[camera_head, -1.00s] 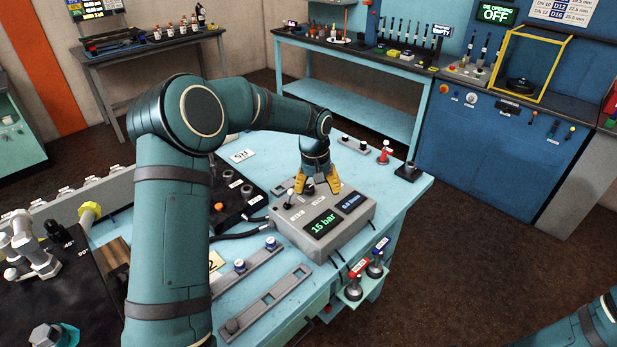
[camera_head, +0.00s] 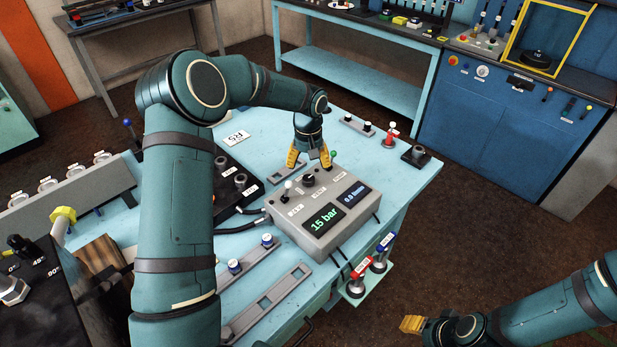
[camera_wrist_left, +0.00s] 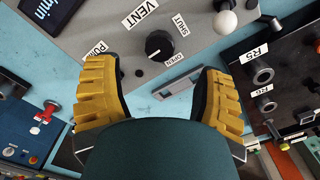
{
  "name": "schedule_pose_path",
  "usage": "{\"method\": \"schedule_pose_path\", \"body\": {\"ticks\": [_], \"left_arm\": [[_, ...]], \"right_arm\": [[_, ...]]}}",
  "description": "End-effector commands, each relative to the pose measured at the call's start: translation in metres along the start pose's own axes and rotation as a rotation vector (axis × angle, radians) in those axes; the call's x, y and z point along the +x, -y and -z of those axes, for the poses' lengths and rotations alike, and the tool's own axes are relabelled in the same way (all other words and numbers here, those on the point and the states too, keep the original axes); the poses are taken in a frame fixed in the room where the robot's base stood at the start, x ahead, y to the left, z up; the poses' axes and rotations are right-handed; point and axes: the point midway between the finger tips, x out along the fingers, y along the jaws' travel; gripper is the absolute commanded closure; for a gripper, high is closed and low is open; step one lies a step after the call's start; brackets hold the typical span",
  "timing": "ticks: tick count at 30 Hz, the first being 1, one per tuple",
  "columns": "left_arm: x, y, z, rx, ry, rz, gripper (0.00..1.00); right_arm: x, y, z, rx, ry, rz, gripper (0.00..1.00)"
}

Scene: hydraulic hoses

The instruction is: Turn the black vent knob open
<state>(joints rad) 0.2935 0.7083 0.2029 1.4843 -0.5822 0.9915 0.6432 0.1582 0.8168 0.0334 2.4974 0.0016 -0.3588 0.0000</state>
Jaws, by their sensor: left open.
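The black vent knob (camera_head: 308,180) sits on top of a grey control box (camera_head: 345,217). In the left wrist view the knob (camera_wrist_left: 160,45) stands beyond the fingertips, between the VENT, SHUT and OPEN labels. My left gripper (camera_head: 309,158) is open and empty at the back edge of the box, behind the knob. Its yellow fingers (camera_wrist_left: 155,85) are spread wide, apart from the knob. The box display (camera_head: 325,219) reads 15 bar. My right gripper (camera_head: 412,324) shows only partly, low at the right, away from the box.
A white-tipped lever (camera_head: 287,187) stands left of the knob on the box. A black block with ports (camera_head: 232,180) and hoses lies to the left. The table (camera_head: 355,150) behind the box is fairly clear.

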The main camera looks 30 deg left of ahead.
Motion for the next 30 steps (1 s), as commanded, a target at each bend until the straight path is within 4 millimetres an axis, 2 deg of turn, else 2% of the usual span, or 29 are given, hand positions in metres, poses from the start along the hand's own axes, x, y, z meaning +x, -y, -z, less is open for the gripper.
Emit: {"method": "schedule_pose_path", "body": {"ticks": [3,9,15,23,24,29,30], "left_arm": [[0.024,0.000,-0.001,0.002,0.004,0.000,0.31],[0.051,-0.001,-0.001,0.002,0.002,-0.001,0.31],[0.062,-0.001,0.000,0.001,0.000,-0.001,0.31],[0.062,-0.001,0.000,0.001,0.000,-0.001,0.31],[0.062,-0.001,0.000,0.001,0.000,-0.001,0.36],[0.062,0.000,0.000,0.001,-0.001,-0.001,0.92],[0.062,-0.001,0.000,0.001,-0.001,-0.001,0.99]], "right_arm": [[-0.001,0.001,0.000,-0.001,0.000,0.000,0.53],[-0.003,0.001,0.000,-0.001,0.000,0.000,0.53],[-0.003,0.001,0.001,-0.001,0.000,0.000,0.53],[-0.003,0.001,0.001,-0.001,0.000,0.000,0.53],[-0.003,0.001,0.001,-0.001,0.000,0.000,0.53],[-0.003,0.001,0.001,-0.001,0.000,0.000,0.53],[-0.003,0.001,0.001,-0.001,0.000,0.000,0.53]]}}
